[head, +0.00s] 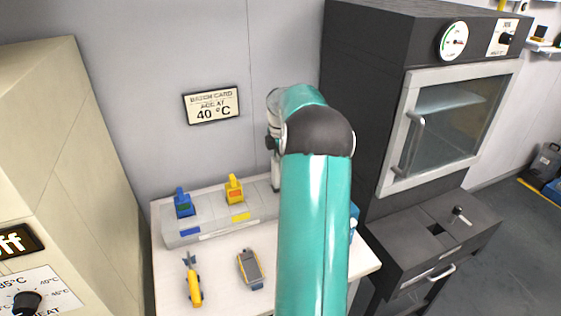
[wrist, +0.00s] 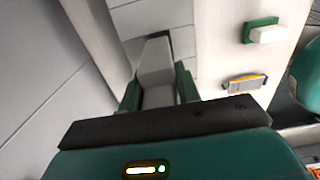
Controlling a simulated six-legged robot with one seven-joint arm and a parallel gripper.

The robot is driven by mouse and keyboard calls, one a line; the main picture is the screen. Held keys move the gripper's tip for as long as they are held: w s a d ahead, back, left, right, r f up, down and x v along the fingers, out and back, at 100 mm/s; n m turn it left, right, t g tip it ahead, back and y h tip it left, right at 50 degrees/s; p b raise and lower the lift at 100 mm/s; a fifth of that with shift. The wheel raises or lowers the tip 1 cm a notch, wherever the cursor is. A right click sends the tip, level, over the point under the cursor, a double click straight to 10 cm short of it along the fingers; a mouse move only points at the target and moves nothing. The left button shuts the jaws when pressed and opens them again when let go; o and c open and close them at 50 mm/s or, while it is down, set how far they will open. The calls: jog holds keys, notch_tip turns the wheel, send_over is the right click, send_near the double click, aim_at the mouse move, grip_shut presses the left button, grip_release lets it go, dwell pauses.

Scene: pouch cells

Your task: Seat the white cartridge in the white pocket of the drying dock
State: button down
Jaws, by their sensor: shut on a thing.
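The drying dock (head: 203,229) is a long pale block along the back of the table, against the wall. A blue cartridge (head: 183,206) and a yellow cartridge (head: 235,191) stand upright in its left part. My arm hides the dock's right part, so I cannot see the white pocket in the head view. My gripper (wrist: 157,86) shows in the wrist view with green fingers shut on a pale block, the white cartridge (wrist: 156,66). In the head view my wrist is above the dock's right part. I cannot tell whether the cartridge touches the dock.
A yellow tool (head: 194,286) and a grey device with yellow edges (head: 249,267) lie on the table (head: 222,277) in front of the dock. A dark oven (head: 362,100) stands at the right, a beige cabinet (head: 60,150) at the left. A wall card (head: 211,105) hangs behind.

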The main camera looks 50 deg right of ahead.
jog(key=shift+f, duration=3.05)
jog(key=c, duration=0.9)
grip_release()
notch_tip(320, 180, up, 14)
jog(key=shift+f, duration=0.1)
